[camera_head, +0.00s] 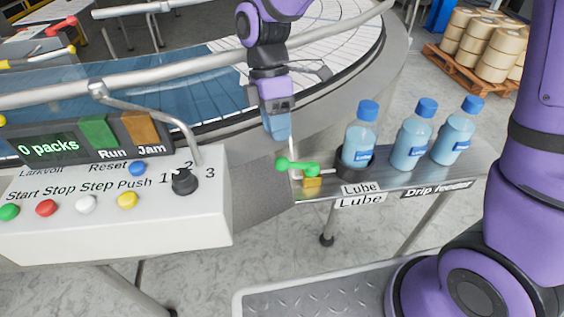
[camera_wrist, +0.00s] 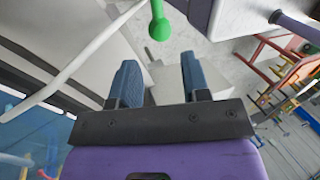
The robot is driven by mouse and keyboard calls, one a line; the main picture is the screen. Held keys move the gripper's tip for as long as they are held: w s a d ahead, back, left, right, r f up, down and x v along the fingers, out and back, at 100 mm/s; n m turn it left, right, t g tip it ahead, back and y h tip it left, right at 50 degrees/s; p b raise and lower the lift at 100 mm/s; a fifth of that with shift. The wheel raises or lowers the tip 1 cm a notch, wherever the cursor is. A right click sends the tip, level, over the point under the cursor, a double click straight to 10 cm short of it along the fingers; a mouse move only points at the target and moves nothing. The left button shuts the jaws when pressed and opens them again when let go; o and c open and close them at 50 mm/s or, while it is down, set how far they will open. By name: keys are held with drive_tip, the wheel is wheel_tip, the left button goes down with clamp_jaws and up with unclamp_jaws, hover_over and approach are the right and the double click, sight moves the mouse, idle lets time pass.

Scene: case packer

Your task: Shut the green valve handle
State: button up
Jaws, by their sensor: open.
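The green valve handle (camera_head: 298,166) lies roughly level, with a round knob at each end, above a small orange-yellow block (camera_head: 312,183) at the left end of the lube shelf. My gripper (camera_head: 277,132) is just above and left of the handle, pointing down, apart from it. In the wrist view my gripper (camera_wrist: 157,65) has its two blue fingers spread with nothing between them. A green rounded end of the handle (camera_wrist: 159,27) shows beyond the fingertips, near the middle of the gap. The rest of the handle is cut off at the top there.
A blue-capped bottle (camera_head: 360,137) stands in a black holder (camera_head: 353,169) right of the handle, with two more bottles farther right. The control box (camera_head: 120,225) with buttons is at left. The conveyor (camera_head: 330,60) and its rail lie behind my gripper.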

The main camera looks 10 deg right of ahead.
sight(281, 161)
drive_tip(key=x, duration=0.8)
drive_tip(key=shift+f, duration=0.15)
drive_tip(key=shift+c, duration=0.2)
clamp_jaws()
